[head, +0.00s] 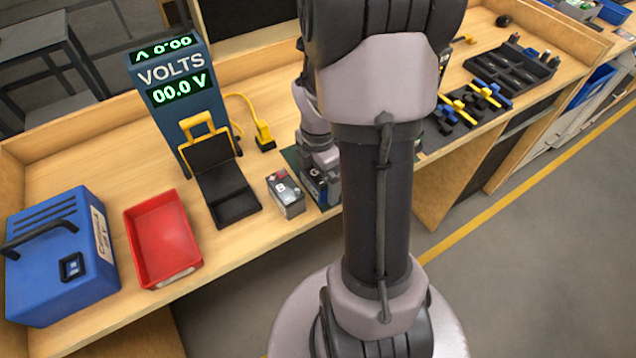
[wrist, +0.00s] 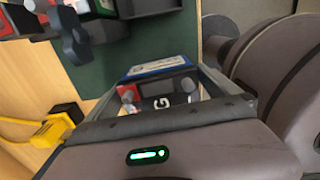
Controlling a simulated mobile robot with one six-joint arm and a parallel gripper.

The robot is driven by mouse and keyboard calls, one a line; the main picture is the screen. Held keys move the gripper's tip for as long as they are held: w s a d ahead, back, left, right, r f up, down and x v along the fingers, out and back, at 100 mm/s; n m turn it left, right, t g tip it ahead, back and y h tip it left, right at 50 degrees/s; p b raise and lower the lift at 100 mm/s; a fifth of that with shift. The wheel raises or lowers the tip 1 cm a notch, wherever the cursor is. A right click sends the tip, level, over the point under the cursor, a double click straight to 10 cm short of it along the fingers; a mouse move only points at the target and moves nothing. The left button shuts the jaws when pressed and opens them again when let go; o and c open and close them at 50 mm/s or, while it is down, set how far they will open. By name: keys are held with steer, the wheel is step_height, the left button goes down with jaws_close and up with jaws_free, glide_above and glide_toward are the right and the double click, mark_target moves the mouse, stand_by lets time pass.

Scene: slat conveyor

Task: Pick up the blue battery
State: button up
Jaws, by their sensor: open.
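In the wrist view a battery with a blue face (wrist: 158,66), a grey top, a red terminal cap and a letter that looks like G lies between the fingers of my gripper (wrist: 165,78). The gripper is open around it; I cannot tell whether either finger touches it. In the head view my gripper (head: 318,160) is low over a boxy battery (head: 321,190) at the bench's front edge, on a dark green mat (head: 292,157). My arm hides much of this spot.
A grey battery marked B (head: 286,195) stands just left of my gripper. Further left are a black cradle by the VOLTS meter (head: 172,75), a red tray (head: 162,240) and a blue charger box (head: 62,255). A yellow plug (head: 264,136) lies behind.

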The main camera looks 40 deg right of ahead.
steer(key=shift+f, duration=0.6)
steer(key=shift+r, duration=0.15)
steer(key=shift+c, duration=0.4)
steer(key=c, duration=1.5)
